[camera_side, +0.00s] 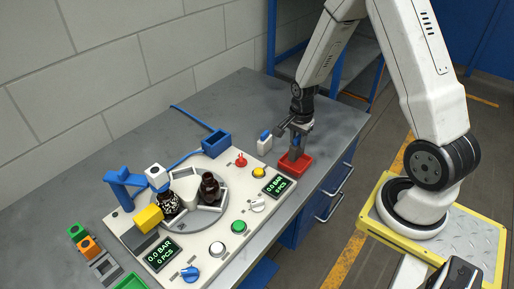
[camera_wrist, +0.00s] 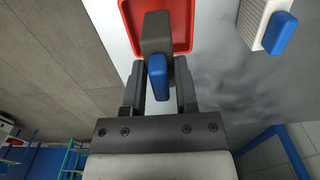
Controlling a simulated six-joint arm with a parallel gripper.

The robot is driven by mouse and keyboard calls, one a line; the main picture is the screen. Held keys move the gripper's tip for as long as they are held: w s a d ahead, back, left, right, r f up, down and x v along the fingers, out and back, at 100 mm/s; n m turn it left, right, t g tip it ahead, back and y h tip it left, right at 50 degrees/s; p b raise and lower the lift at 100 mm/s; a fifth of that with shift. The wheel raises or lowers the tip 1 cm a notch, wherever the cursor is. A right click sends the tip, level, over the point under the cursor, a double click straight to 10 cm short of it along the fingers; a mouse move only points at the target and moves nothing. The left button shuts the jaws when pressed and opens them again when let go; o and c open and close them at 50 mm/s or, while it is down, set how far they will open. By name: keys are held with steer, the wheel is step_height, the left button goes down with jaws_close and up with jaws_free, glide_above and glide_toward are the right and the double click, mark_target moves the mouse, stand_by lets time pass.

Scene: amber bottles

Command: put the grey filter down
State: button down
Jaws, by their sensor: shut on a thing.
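The grey filter (camera_wrist: 156,32) is a dark grey block with a blue grip tab (camera_wrist: 158,80). My gripper (camera_side: 296,134) points down and is shut on the blue tab, which shows between both fingers in the wrist view. The filter's grey body (camera_side: 295,153) is over or inside a square red tray (camera_side: 304,165). In the wrist view the tray's red rim (camera_wrist: 185,10) surrounds the body's far end. I cannot tell whether the filter touches the tray floor.
A white filter with a blue tab (camera_side: 264,144) stands left of the tray; it also shows in the wrist view (camera_wrist: 256,22). The control panel (camera_side: 236,207) holds a turntable with dark bottles (camera_side: 209,187), knobs and displays. The grey bench (camera_side: 243,92) behind is mostly clear.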

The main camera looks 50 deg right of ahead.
mark_target(297, 147)
steer(key=shift+f, duration=1.65)
steer(key=shift+f, duration=0.1)
steer(key=shift+c, duration=1.9)
jaws_free()
steer(key=shift+r, duration=6.15)
